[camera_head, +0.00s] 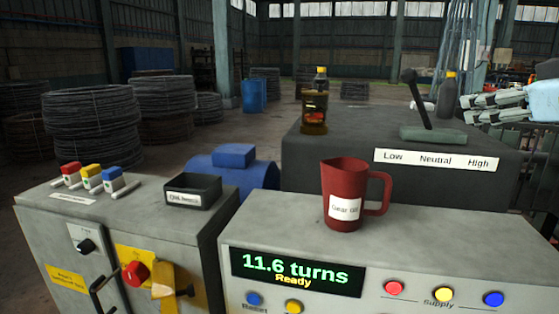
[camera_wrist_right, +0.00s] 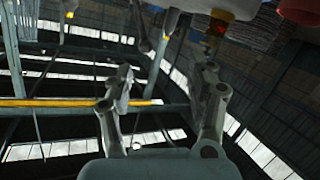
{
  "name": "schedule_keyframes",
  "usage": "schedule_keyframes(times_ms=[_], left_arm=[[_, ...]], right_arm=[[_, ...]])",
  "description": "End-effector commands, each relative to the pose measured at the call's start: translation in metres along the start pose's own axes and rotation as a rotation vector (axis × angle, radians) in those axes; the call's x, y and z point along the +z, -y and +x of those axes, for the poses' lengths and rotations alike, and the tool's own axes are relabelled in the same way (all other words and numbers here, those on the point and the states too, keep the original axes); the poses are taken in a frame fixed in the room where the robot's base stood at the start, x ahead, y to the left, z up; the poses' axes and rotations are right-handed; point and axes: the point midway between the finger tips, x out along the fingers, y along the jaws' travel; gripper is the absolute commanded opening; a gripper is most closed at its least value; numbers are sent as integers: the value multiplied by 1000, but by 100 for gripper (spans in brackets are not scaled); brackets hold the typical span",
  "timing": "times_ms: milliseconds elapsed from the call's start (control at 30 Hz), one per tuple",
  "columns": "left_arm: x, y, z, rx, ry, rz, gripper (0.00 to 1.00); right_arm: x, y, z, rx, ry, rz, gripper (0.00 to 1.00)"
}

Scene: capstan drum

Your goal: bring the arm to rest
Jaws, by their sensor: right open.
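My right gripper (camera_head: 495,101) is at the right edge of the head view, in the air beside the dark gearbox (camera_head: 330,165). Its fingers point left and are apart, with nothing between them; the right wrist view also shows them spread and empty (camera_wrist_right: 165,85). A black gear lever (camera_head: 418,98) rises from a grey-green base on the gearbox and leans left, behind a Low, Neutral, High label (camera_head: 436,160). My left gripper is not in view.
A red jug (camera_head: 342,185) stands on the grey console, whose display (camera_head: 297,272) reads 11.6 turns, Ready. An oil bottle (camera_head: 315,108) and a dark grey bottle (camera_head: 447,97) stand on the gearbox. A black tray (camera_head: 193,193) and colored connectors (camera_head: 90,178) sit on the left cabinet.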

Motion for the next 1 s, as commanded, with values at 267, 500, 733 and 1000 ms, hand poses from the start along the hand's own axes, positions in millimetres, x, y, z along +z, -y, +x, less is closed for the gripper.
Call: schedule_keyframes(times_ms=[267, 500, 733, 1000], left_arm=[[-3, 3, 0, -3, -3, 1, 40], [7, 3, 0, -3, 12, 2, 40], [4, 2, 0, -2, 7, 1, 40], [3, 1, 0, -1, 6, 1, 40]], right_arm=[[64, 44, -11, -30, 148, 34, 57], [155, 108, -50, -62, 388, 95, 57], [245, 173, -132, -73, 703, 177, 57], [299, 218, -222, -63, 985, 255, 57]])
